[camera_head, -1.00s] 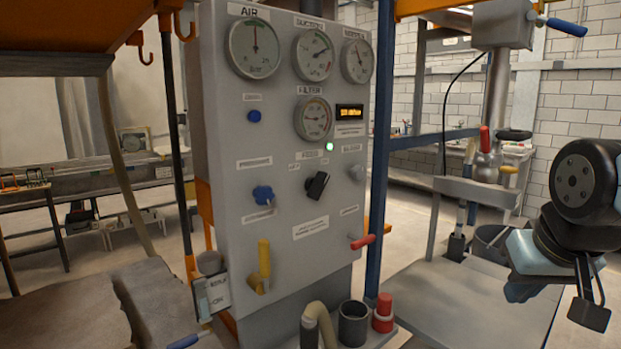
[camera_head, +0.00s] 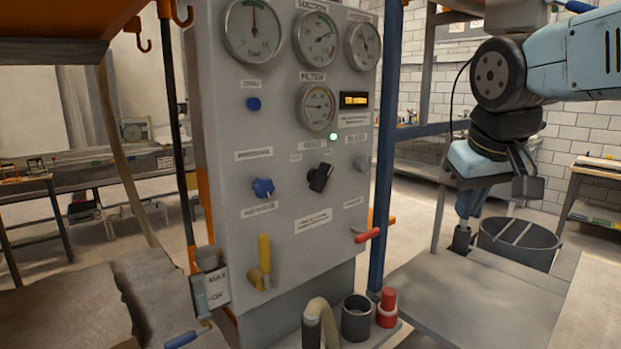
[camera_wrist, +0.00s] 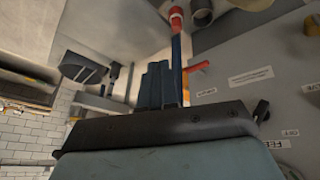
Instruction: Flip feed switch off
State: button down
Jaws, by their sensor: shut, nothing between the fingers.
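The feed switch (camera_head: 320,177) is a black rotary knob on the grey control panel (camera_head: 225,150). It is tilted, with its upper end leaning right. Small labels around the knob are too blurred to read surely. My gripper (camera_head: 468,207) is right of the panel, apart from it, pointing down; its tips are hard to make out. In the wrist view my blue fingers (camera_wrist: 158,85) are together and empty. The panel shows upside down there, with a black knob (camera_wrist: 261,110), likely the feed switch, beside my gripper body.
A red lever (camera_head: 367,235), a blue knob (camera_head: 262,188) and a yellow handle (camera_head: 264,262) stick out of the panel. A blue post (camera_head: 384,150) stands between panel and gripper. A grey bench top (camera_head: 470,300) and a dark bin (camera_head: 518,243) are below right.

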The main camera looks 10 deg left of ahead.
jog(key=w+a+r+n, duration=0.1)
jog(key=a+r+n, duration=0.1)
jog(key=a, duration=0.7)
jog(key=w+a+r+n, duration=0.1)
jog(key=a+r, duration=0.4)
jog(key=a, duration=0.5)
jog(key=w+a+r+n, duration=0.1)
jog(key=a+r+n, duration=0.1)
jog(key=a, duration=0.7)
jog(key=shift+w+a+r+n, duration=0.3)
jog(key=shift+r+n, duration=0.1)
jog(key=shift+r, duration=0.35)
send_near(310, 177)
jog(key=f, duration=0.1)
jog(key=s+a+f, duration=0.1)
jog(key=f, duration=0.1)
jog(key=s+f, duration=0.1)
jog(key=f, duration=0.1)
jog(key=shift+s+a+f, duration=0.1)
jog(key=shift+s+a, duration=0.05)
jog(key=shift+s, duration=0.1)
jog(key=shift+w+d+f, duration=0.75)
jog(key=shift+w+f, duration=0.25)
jog(key=shift+f, duration=0.05)
jog(key=shift+w+d+f, duration=0.3)
jog(key=shift+w+f, duration=0.1)
